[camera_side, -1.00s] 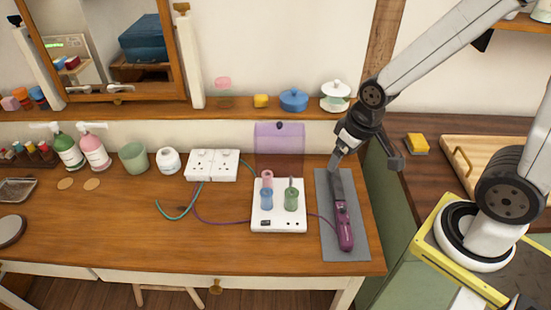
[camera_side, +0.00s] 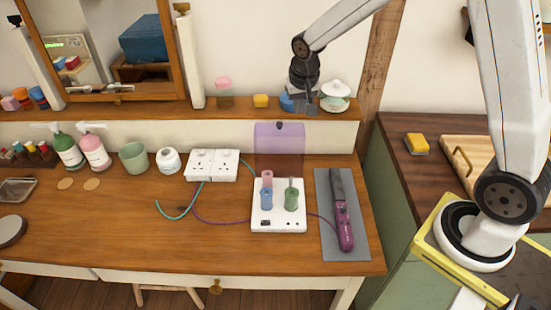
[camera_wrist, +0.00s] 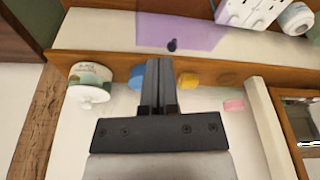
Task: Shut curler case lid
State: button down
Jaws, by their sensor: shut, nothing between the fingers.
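The curler case is a white base (camera_side: 264,222) on the desk, holding a pink, a blue and a green curler. Its see-through purple lid (camera_side: 279,142) stands open and upright at the back of the base, with a dark knob (camera_side: 279,125) at its top edge. In the wrist view the lid (camera_wrist: 180,30) lies beyond my fingers, with the knob (camera_wrist: 172,45) just past their tips. My gripper (camera_side: 309,112) is in front of the wall shelf, above and right of the lid. Its fingers (camera_wrist: 160,62) are shut and empty, apart from the lid in the side view.
A purple-handled styling iron (camera_side: 342,215) lies on a grey mat (camera_side: 329,244) right of the case. White sockets (camera_side: 213,165) and cables are to the left. Lidded jars, including a white one (camera_side: 335,97), stand on the shelf by my gripper.

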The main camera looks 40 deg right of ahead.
jog(key=w+d+m, duration=0.3)
jog(key=w, duration=0.4)
jog(key=shift+d+f+h, duration=0.2)
jog(key=shift+f+h, duration=0.05)
jog(key=shift+h, duration=0.15)
jog(key=shift+w, duration=0.1)
jog(key=shift+x, duration=4.95)
jog(key=shift+a, duration=0.1)
jog(key=shift+s+a+r, duration=0.2)
jog(key=shift+s+r, duration=0.05)
jog(key=shift+s, duration=0.15)
